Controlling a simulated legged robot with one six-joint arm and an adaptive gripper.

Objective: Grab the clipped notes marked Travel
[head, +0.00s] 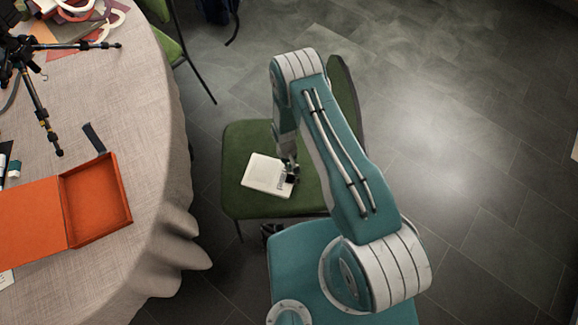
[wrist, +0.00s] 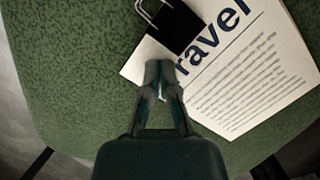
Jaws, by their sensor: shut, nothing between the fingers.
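The clipped notes (head: 262,174) are a white stack lying on the green seat of a chair (head: 240,140). In the wrist view the notes (wrist: 255,85) show large dark letters reading "ravel" over lines of small print. A black binder clip (wrist: 174,24) with a metal loop sits on their edge and hides the start of the word. My gripper (wrist: 160,84) is shut and empty, its fingertips at the notes' near corner beside the clip. I cannot tell whether the tips touch the paper. In the head view my gripper (head: 291,174) is at the right edge of the notes.
A round table with a pale cloth (head: 150,110) stands at the left, bearing an open orange box (head: 97,201) and a black tripod (head: 42,100). Another green chair (head: 165,40) is behind. The chair's backrest (head: 345,100) rises beside my arm. The grey floor at right is clear.

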